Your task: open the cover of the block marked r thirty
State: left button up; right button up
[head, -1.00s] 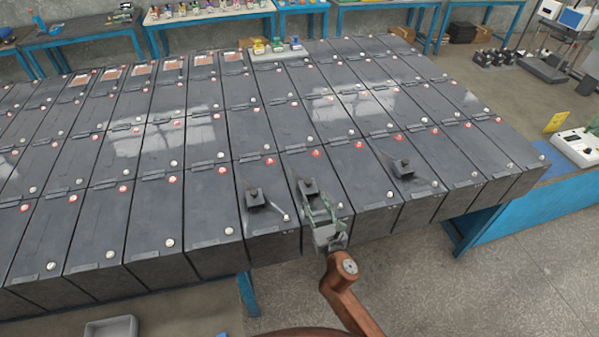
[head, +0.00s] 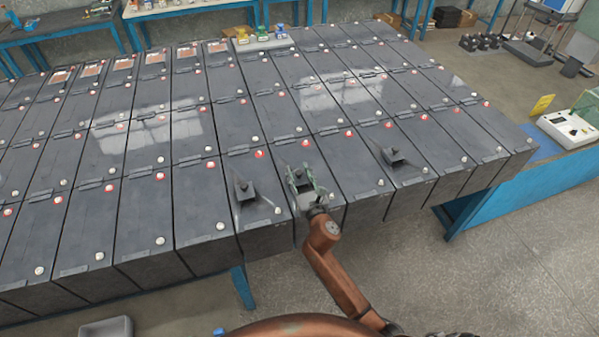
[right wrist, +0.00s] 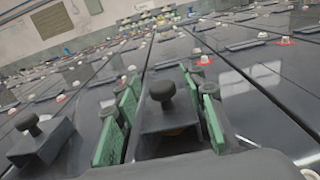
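A dark block in the front row carries a small grey cover with a knob (right wrist: 165,110). My right gripper (head: 303,188) is over this block, and its green finger pads stand on both sides of the cover in the right wrist view, seemingly apart from it. A bit of orange-brown shows under the cover's near edge. A second knobbed cover (head: 247,192) is on the block to the left; it also shows in the right wrist view (right wrist: 38,140). A third knobbed cover (head: 393,157) is further right. No block marking is readable. My left gripper is not in view.
Rows of dark blocks with red and white terminals (head: 260,154) fill the blue-legged table. Small coloured bottles (head: 262,36) stand at the back. A grey tray (head: 106,328) is at lower left, and a white device (head: 570,128) is on the right.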

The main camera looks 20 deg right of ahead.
jog(key=shift+d, duration=0.1)
grip_shut()
dwell(0.5)
